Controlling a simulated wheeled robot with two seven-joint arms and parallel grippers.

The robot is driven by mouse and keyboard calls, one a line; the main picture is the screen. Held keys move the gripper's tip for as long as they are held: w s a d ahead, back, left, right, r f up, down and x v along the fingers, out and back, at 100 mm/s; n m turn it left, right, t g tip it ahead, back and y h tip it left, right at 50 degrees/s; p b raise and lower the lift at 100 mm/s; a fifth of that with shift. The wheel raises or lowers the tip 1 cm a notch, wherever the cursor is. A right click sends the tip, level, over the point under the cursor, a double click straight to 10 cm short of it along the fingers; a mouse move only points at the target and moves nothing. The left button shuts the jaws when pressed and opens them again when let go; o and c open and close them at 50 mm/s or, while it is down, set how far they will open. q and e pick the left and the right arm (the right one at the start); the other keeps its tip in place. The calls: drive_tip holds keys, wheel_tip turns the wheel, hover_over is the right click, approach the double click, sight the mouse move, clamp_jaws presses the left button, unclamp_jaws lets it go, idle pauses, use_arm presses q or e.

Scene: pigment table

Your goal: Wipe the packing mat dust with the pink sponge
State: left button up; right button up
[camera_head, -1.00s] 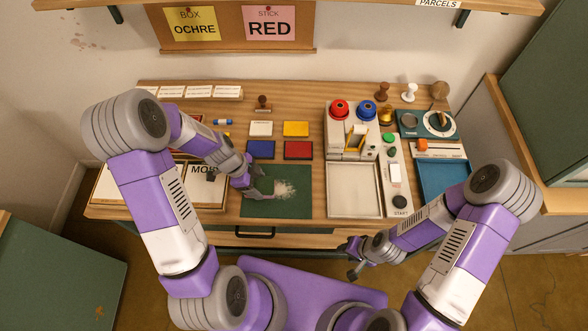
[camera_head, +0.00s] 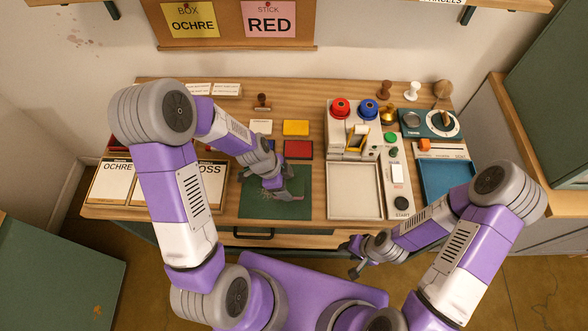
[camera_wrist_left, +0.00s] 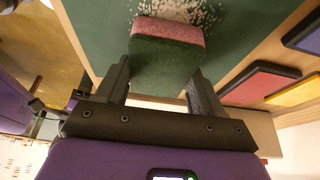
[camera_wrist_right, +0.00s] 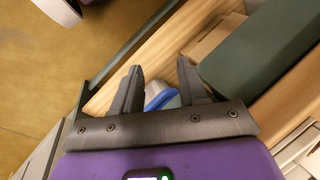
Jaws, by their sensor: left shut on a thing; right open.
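The green packing mat (camera_head: 258,210) lies at the front middle of the table, with pale dust on it. My left gripper (camera_head: 281,193) is over the mat and hides most of the dust in the head view. In the left wrist view, my left gripper (camera_wrist_left: 160,85) is shut on the sponge (camera_wrist_left: 168,32), which is pink with a dark green layer. Pale dust grains (camera_wrist_left: 185,10) lie right beside the sponge's pink edge, on the mat (camera_wrist_left: 240,35). Whether the sponge touches the mat is unclear. My right gripper (camera_head: 354,258) is open and empty in front of the table.
A pale tray (camera_head: 354,204) stands right of the mat, with a START panel (camera_head: 400,202) beyond it. Blue (camera_head: 261,150) and red (camera_head: 298,149) pads lie behind the mat. Cards reading OCHRE (camera_head: 112,184) and OSS lie to its left. A blue tray (camera_head: 447,180) is further right.

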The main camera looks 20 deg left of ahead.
use_arm(q)
drive_tip(key=shift+w+d, duration=0.15)
drive_tip(key=shift+d, duration=0.7)
wheel_tip(320, 180, up, 2)
drive_tip(key=shift+w+d+r+p, duration=0.1)
drive_tip(key=shift+w+r+p, duration=0.05)
drive_tip(key=shift+p, duration=0.45)
drive_tip(key=shift+r+p, duration=0.55)
drive_tip(key=shift+r, duration=0.3)
drive_tip(key=shift+r+p, duration=1.4)
drive_tip(key=shift+r, duration=0.7)
drive_tip(key=shift+f, duration=0.1)
